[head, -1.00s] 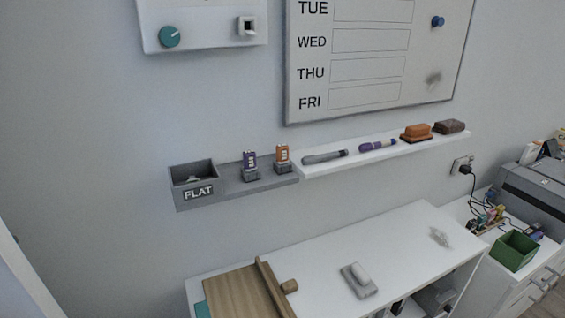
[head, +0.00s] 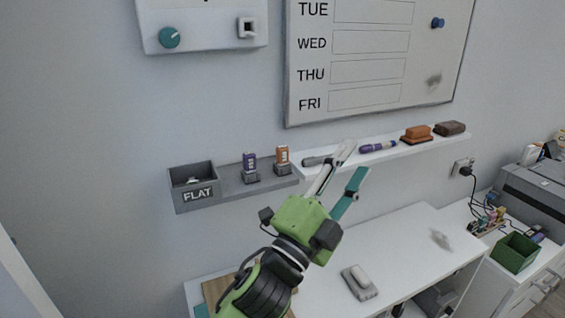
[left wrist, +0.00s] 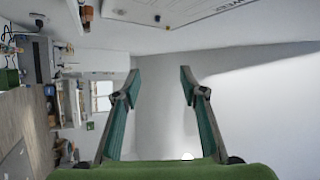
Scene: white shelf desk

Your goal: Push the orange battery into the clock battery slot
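The orange battery (head: 282,155) stands upright in a small grey holder on the grey wall shelf, at its right end. My left gripper (head: 352,166) is open and empty in front of the white ledge, right of and nearer than the orange battery. Its two teal-padded fingers stand apart in the left wrist view (left wrist: 160,80). My right gripper is out of view.
A grey bin marked FLAT (head: 194,188) sits at the shelf's left end. The white ledge (head: 345,156) carries markers and erasers. A white desk (head: 410,235) lies below, with a grey block on it. The wall between shelf and panel is clear.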

